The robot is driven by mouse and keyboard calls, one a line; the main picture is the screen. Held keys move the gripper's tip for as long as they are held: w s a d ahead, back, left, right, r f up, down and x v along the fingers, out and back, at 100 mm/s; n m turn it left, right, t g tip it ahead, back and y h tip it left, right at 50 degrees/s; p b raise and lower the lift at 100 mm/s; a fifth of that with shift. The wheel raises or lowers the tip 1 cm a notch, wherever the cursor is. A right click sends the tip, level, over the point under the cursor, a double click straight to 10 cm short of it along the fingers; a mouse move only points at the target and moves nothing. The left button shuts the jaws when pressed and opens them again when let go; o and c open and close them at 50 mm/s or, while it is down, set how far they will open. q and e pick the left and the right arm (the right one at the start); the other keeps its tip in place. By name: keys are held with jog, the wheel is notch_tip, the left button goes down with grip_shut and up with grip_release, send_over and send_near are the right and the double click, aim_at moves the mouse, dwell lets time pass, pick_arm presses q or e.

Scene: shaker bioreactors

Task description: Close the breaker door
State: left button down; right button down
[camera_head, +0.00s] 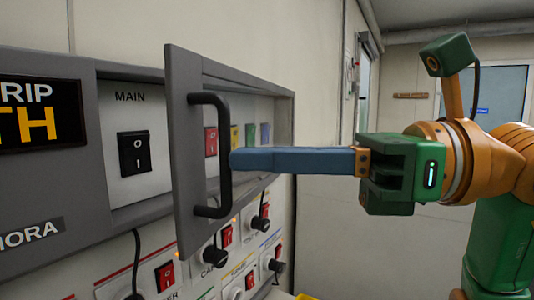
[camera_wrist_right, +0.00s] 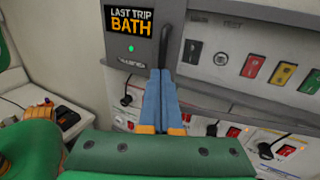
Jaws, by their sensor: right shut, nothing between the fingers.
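The breaker door (camera_head: 184,130) is a grey panel that stands open, sticking out from the breaker box on the wall. Its black bar handle (camera_head: 224,160) is on the side facing my right arm. My right gripper (camera_head: 234,160) has its long blue fingers shut together and empty, with the tips right beside the handle's upright bar. I cannot tell whether they touch. In the right wrist view the tips (camera_wrist_right: 161,72) sit just below the dark handle (camera_wrist_right: 165,42). The left gripper is not in view.
Inside the box are a black MAIN switch (camera_head: 135,153) and coloured switches, the red one (camera_head: 210,141) partly behind the handle. A "LAST TRIP BATH" display (camera_wrist_right: 128,22) is to the left. Below are several red rocker switches (camera_head: 166,275), knobs and cables. Free room lies right of the panel.

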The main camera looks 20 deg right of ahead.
aim_at(196, 153)
jog(key=x, duration=0.3)
jog(key=p+x, duration=0.1)
jog(key=x, duration=0.2)
jog(key=w+p+x, duration=0.1)
jog(key=x, duration=0.2)
jog(key=shift+d+r, duration=0.2)
jog(key=shift+d, duration=0.1)
jog(key=shift+w+p, duration=0.15)
jog(key=shift+p, duration=0.2)
jog(key=shift+f, duration=0.1)
